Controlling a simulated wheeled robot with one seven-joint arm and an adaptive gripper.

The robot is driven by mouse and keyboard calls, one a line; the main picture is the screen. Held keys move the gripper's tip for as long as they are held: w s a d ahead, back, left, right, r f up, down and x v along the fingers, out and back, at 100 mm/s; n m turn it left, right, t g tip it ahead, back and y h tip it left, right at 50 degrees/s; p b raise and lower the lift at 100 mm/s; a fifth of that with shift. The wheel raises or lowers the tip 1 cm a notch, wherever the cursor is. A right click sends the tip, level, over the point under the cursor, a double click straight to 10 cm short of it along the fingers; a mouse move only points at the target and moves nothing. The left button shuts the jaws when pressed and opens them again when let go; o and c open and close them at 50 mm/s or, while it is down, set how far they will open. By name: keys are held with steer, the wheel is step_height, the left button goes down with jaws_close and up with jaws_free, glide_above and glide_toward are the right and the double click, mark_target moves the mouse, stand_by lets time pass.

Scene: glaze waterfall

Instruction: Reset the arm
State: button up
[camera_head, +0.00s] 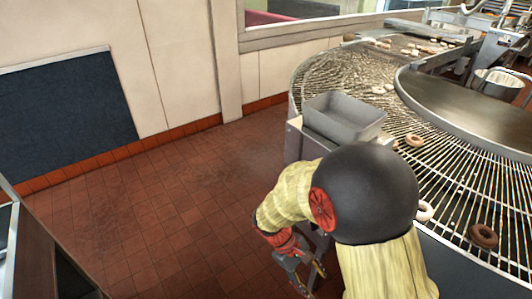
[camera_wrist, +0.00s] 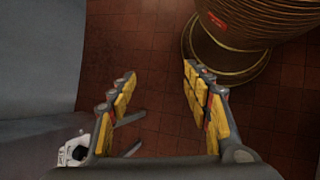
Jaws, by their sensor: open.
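My gripper (camera_head: 312,279) hangs low over the red tile floor beside the conveyor, at the end of my bent arm. In the wrist view my gripper (camera_wrist: 157,85) is open, its two yellow-padded fingers apart with only floor between them. It holds nothing. My dark round arm joint hides part of the conveyor and the space behind it in the head view.
A curved wire conveyor (camera_head: 455,190) with several donuts, one white donut (camera_head: 425,211) and one brown donut (camera_head: 483,236) near its front, fills the right. A grey metal bin (camera_head: 343,118) stands at its left edge. The tile floor (camera_head: 150,215) at left is clear.

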steer(key=s+d+r+m+t+y, duration=0.1)
steer(key=s+r+m+t+y, duration=0.1)
steer(key=r, duration=0.7)
steer(key=s+d+r+m+t+y, duration=0.2)
steer(key=s+r+m+t, duration=0.1)
steer(key=r, duration=0.5)
steer(key=s+d+r+m+t+y, duration=0.2)
steer(key=s+r, duration=0.3)
steer(key=r, duration=0.4)
steer(key=shift+r+m+t, duration=0.35)
steer(key=shift+m+t, duration=0.35)
steer(key=shift+m, duration=0.1)
steer(key=shift+s, duration=0.1)
steer(key=shift+c, duration=0.3)
